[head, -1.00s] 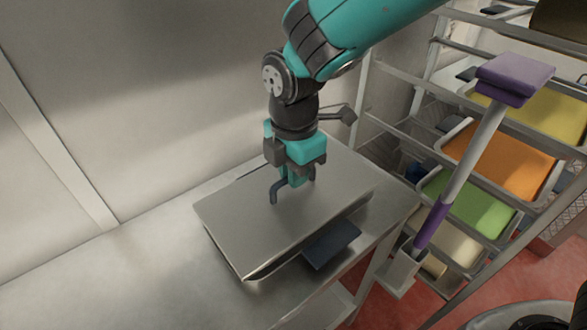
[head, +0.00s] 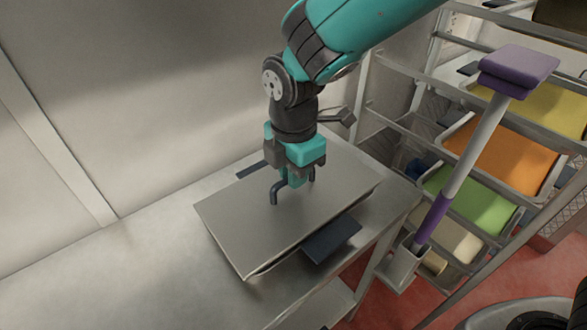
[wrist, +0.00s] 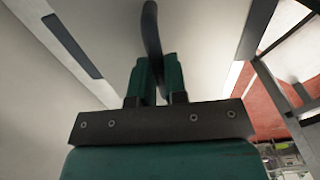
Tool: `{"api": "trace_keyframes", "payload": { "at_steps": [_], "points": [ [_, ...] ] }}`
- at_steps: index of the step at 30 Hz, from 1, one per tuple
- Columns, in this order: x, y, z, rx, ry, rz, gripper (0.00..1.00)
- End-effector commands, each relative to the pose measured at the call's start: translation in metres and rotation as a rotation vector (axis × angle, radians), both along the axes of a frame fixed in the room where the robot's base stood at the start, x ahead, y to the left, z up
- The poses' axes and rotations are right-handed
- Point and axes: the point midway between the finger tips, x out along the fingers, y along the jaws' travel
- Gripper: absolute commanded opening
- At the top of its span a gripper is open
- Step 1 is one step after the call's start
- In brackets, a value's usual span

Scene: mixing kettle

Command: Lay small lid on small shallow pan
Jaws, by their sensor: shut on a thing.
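The small lid (head: 240,215) is a flat grey metal rectangle with a dark bent handle (head: 274,193). My gripper (head: 293,180) is shut on that handle from above; the wrist view shows the handle (wrist: 151,40) between my teal fingers (wrist: 152,80). The lid lies over the shallow pan, roughly level, and hides nearly all of it. The pan's dark blue handle (head: 332,240) sticks out at the front right. Another dark handle (head: 251,170) shows at the back left and in the wrist view (wrist: 72,47). I cannot tell whether the lid touches the pan's rim.
The pan is on a metal counter (head: 100,255) against a bare metal wall (head: 160,90). The counter's left part is clear. At right stand a rack with coloured trays (head: 500,150) and a purple-headed tool (head: 460,150) in a holder.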

Motion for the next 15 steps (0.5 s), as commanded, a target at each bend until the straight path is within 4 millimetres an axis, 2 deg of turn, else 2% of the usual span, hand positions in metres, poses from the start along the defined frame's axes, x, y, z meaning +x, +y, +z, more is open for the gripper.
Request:
{"api": "trace_keyframes", "payload": {
  "at_steps": [6, 15],
  "points": [
    [0.0001, 0.0, -0.0078, 0.0, 0.0, 0.0, 0.0],
    [0.0002, 0.0, -0.0081, 0.001, -0.001, 0.0, 0.0]
  ]
}}
